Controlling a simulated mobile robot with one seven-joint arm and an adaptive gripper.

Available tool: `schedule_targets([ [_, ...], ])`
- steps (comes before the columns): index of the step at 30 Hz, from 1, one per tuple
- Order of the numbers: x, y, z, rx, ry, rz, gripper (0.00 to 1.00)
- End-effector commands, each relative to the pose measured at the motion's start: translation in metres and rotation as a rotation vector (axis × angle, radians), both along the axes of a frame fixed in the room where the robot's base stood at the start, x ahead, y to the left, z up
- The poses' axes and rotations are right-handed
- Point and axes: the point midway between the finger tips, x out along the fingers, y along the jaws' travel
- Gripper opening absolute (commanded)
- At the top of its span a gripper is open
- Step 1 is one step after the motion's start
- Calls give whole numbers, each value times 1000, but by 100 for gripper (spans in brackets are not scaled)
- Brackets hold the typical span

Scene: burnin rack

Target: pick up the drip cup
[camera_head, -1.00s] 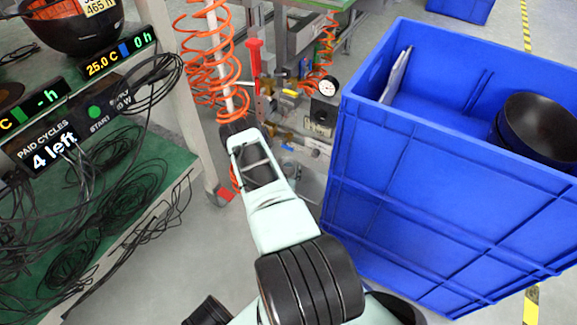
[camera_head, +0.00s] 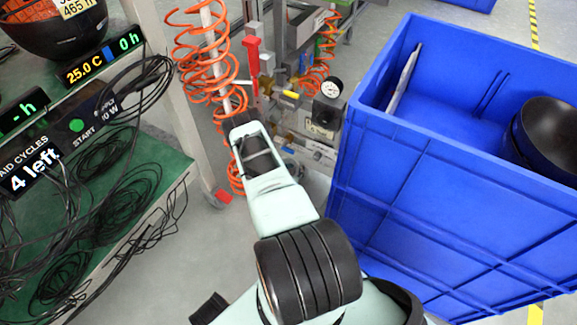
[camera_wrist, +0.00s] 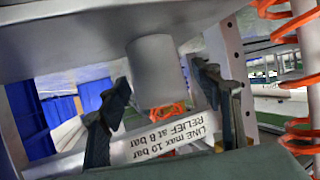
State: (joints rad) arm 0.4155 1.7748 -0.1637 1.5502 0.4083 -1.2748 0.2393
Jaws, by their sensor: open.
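A plain grey cylinder (camera_wrist: 155,72), which looks like the drip cup, shows in the wrist view against a broad grey slab. The picture seems upside down there, since the printed label reads inverted. My gripper (camera_wrist: 160,80) is open, with one dark finger on each side of the cylinder and visible gaps between. I cannot tell how far the cylinder is in depth from the fingertips. In the head view my forearm points at the valve and gauge area, and the gripper and cup cannot be made out.
A pale bar with a pressure label (camera_wrist: 170,140) lies behind the fingers. Orange coiled hoses (camera_head: 205,60) and a gauge (camera_head: 331,88) are close by. A blue crate (camera_head: 430,190) holding a dark bowl (camera_head: 552,135) stands right; a cable-covered green rack (camera_head: 165,165) stands left.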

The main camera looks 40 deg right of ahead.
Motion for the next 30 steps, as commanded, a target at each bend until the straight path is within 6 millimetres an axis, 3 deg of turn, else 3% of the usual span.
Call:
schedule_targets([
  [5, 0, 0, 0, 0, 0, 0, 57],
  [18, 0, 0, 0, -1, -1, 0, 9],
  [30, 4, -2, 4, -1, -2, 1, 9],
])
